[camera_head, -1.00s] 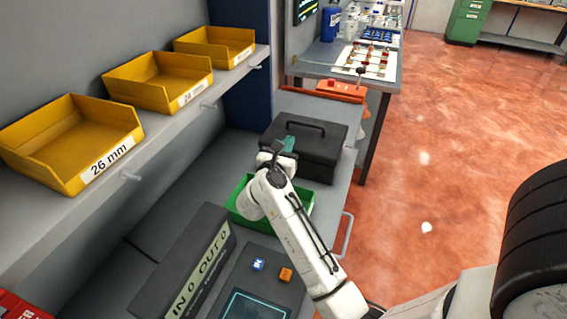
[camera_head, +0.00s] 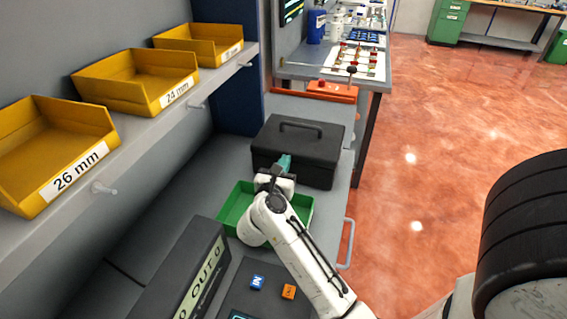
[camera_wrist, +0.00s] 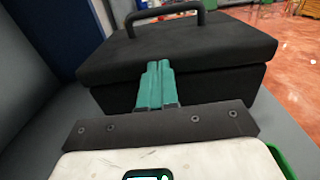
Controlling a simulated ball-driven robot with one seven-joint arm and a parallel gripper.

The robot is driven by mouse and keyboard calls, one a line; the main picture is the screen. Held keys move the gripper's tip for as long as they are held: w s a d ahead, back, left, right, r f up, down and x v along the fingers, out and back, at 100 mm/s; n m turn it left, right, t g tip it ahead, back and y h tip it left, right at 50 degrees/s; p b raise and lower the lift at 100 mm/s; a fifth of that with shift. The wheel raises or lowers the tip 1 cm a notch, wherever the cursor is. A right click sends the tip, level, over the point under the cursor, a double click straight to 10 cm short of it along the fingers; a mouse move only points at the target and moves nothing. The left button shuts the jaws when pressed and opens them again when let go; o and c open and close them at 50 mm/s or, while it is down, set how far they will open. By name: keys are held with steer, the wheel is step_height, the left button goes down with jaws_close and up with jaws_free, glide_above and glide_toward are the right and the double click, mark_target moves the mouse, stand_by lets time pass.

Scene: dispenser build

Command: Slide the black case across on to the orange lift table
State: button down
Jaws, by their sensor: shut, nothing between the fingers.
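The black case (camera_head: 313,138) with a top handle stands on the grey bench, beyond the green tray; it also shows in the wrist view (camera_wrist: 215,55). My gripper (camera_head: 285,162) is shut and empty, its teal fingers pointing at the near face of the case. In the wrist view the fingertips (camera_wrist: 158,68) overlap the case's near face and lid edge; I cannot tell whether they touch. The orange lift table (camera_head: 333,91) lies beyond the case, at the far end of the bench and partly hidden by the case.
A green tray (camera_head: 236,207) sits under my wrist. Yellow bins (camera_head: 140,78) stand on the shelf at left. A dark blue post (camera_head: 238,85) rises left of the case. A grey side table (camera_head: 378,82) with small parts stands beyond the lift table. Open floor lies at right.

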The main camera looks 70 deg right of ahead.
steer(key=w+d+b, duration=0.2)
steer(key=d, duration=2.8)
steer(key=shift+w+b, duration=0.3)
steer(key=shift+b, duration=0.05)
steer(key=shift+r, duration=0.1)
